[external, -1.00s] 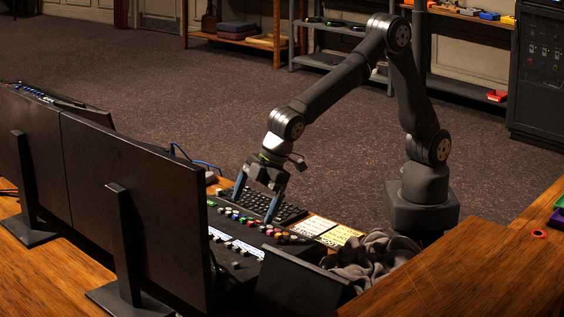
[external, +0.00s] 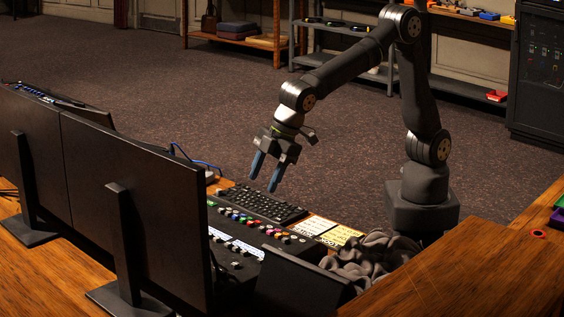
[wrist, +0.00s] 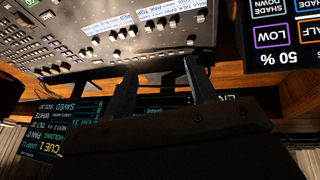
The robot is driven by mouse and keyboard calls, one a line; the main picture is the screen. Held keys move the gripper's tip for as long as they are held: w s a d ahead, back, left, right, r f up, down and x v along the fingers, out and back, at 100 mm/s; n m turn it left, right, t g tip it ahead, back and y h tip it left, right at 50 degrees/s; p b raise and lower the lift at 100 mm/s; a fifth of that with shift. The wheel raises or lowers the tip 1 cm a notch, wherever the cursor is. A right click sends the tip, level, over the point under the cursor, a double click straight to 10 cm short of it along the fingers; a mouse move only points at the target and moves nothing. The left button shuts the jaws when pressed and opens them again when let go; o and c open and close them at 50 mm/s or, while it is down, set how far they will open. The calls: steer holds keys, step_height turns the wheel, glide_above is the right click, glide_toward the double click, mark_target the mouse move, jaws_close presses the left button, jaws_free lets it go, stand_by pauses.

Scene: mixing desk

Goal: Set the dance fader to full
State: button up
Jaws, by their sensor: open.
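My gripper (external: 264,182) is open and empty. It hangs above the keyboard side of the mixing desk, its two blue fingers apart and clear of the surface. In the wrist view, the fingers (wrist: 160,82) reach in front of the desk's edge. The black mixing desk (external: 258,262) has coloured buttons and white label strips (external: 237,243). In the wrist view, the desk's panel (wrist: 80,45) carries rows of knobs or fader caps beside label strips (wrist: 128,22). I cannot tell which fader is the dance one, nor its setting.
A keyboard (external: 258,205) lies beside the desk, with paper sheets (external: 328,232) to its right. A crumpled grey cloth (external: 372,262) lies near my base. Two dark monitors (external: 135,205) stand at the left. Lit screens (wrist: 285,35) show in the wrist view.

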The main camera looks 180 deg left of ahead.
steer(key=shift+a+f, duration=0.15)
steer(key=shift+f, duration=0.05)
steer(key=c, duration=0.7)
steer(key=a+f+m+t+y, duration=0.1)
steer(key=f+t, duration=0.1)
steer(key=w+a+f+m+t, duration=0.1)
steer(key=a+f+m, duration=0.1)
steer(key=shift+a+t+y, duration=0.2)
steer(key=shift+t+y, duration=0.2)
jaws_close()
steer(key=s+f+m+h, duration=0.1)
steer(key=s+f+m, duration=0.1)
steer(key=m, duration=0.3)
steer(key=s+f+m+t+h, duration=0.1)
steer(key=s+m, duration=0.3)
steer(key=s+f+m+h, duration=0.2)
steer(key=s+m, duration=0.1)
steer(key=m, duration=0.2)
steer(key=shift+s+d+f+m+t, duration=0.2)
steer(key=shift+s+f+m+t, duration=0.1)
steer(key=shift+s, duration=0.05)
